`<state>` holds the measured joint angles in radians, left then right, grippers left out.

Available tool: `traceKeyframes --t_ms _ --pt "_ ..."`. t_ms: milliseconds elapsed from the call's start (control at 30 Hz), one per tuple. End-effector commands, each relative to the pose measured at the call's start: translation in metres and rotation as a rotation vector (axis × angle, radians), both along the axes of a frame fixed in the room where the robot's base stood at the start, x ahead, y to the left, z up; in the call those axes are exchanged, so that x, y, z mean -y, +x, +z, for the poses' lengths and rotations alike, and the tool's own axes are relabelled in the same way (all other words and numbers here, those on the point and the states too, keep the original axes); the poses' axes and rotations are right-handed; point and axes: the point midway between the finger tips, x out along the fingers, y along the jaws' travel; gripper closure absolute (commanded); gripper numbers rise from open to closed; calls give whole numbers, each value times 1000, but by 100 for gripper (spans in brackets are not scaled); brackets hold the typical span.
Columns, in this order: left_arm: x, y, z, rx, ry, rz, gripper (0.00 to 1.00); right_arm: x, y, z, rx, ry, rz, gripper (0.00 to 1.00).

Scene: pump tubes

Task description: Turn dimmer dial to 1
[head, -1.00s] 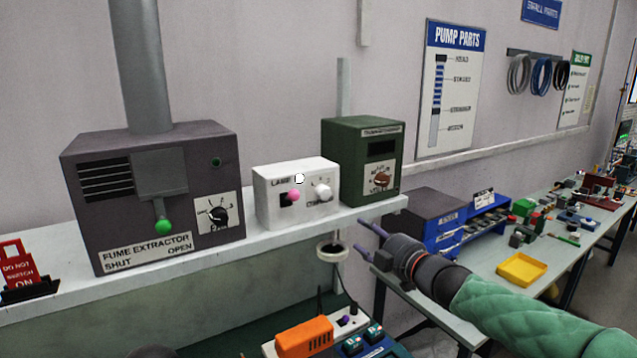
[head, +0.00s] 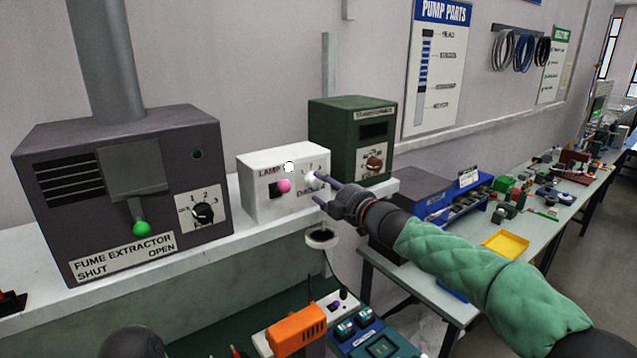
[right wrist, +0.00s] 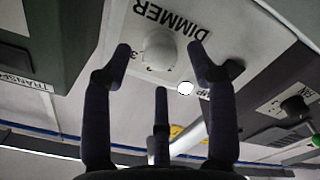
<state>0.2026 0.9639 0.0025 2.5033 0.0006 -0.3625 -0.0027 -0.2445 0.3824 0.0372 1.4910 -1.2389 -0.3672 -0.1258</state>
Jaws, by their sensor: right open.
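The white lamp box (head: 262,200) stands on the shelf between the fume extractor and the green transformer. Its white dimmer dial (head: 312,181) is on the right of its front face, beside a pink knob (head: 284,186). My right gripper (head: 318,187) is open in front of the dial, its fingertips partly covering the dial and its label. In the right wrist view the dial (right wrist: 152,47) appears upside down with the word DIMMER, and the open fingers (right wrist: 160,58) lie on either side of it. Whether they touch it I cannot tell.
The grey fume extractor (head: 60,215) with a green-knobbed lever stands left. The green transformer (head: 334,140) stands close on the right. A round ring-like holder (head: 322,238) hangs below the shelf edge. An orange device (head: 297,331) lies on the bench below.

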Motion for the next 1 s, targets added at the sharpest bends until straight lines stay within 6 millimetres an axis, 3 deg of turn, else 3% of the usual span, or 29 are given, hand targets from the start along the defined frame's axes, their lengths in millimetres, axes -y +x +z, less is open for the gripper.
traceKeyframes --t_ms 300,667,867,1000 --pt "0 0 6 0 0 0 100 -18 23 0 0 -1 1 42" --pt "0 0 6 0 0 0 100 -20 26 0 0 -1 1 42" --pt "0 0 6 0 0 0 100 -19 26 -1 -1 0 1 95" --pt "0 0 6 0 0 0 100 -19 26 -1 -1 0 1 98"
